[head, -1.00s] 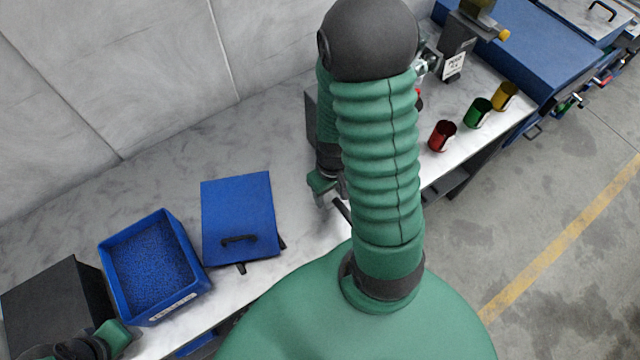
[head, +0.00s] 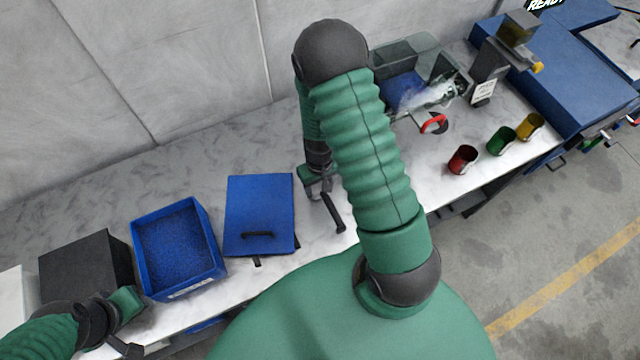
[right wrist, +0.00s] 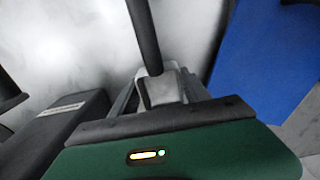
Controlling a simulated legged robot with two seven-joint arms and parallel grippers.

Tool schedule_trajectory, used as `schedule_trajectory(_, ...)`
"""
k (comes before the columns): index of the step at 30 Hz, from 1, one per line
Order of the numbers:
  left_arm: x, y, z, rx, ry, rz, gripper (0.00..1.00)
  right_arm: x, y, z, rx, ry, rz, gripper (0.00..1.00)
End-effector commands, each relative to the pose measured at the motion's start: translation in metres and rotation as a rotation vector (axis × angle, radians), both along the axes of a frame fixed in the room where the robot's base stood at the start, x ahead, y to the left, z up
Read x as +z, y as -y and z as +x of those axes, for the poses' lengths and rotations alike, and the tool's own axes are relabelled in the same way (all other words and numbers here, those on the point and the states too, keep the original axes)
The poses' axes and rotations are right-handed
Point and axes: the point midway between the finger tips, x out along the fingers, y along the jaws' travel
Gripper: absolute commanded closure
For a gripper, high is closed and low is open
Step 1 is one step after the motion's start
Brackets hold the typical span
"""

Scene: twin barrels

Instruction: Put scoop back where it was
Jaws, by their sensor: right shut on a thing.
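My right gripper (head: 318,184) is over the white counter, just right of the blue lid. It is shut on the scoop, whose black handle (head: 334,213) sticks out toward the counter's front edge. In the right wrist view the black scoop handle (right wrist: 145,38) rises from between the jaws; the scoop's bowl is not clearly seen. My left gripper (head: 128,322) is at the lower left, by the dark box and the blue bin; its jaws are too unclear to read.
A blue bin of blue granules (head: 184,252) stands left of the flat blue lid (head: 259,207). A dark box (head: 80,265) is further left. Red (head: 462,160), green (head: 500,141) and yellow (head: 530,127) cups stand at the right. A clear-sided machine (head: 405,62) is behind them.

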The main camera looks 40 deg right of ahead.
Motion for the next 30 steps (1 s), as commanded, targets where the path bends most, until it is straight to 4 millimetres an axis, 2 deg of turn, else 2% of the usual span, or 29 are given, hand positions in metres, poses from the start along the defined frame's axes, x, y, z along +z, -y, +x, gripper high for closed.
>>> schedule_trajectory(1,-0.010,0.000,0.000,0.000,0.000,0.000,0.64,-0.011,0.000,0.000,-0.001,0.000,0.000,0.97)
schedule_trajectory(3,-0.013,0.000,0.000,0.000,0.000,0.000,0.64,-0.015,0.000,0.000,-0.002,0.001,0.000,0.97)
schedule_trajectory(16,-0.013,0.000,0.000,0.000,0.001,0.000,0.64,-0.015,0.000,0.000,-0.001,0.001,-0.001,0.97)
schedule_trajectory(30,-0.021,0.000,0.000,0.000,0.000,0.000,0.64,-0.025,0.000,0.000,0.000,0.001,0.000,0.97)
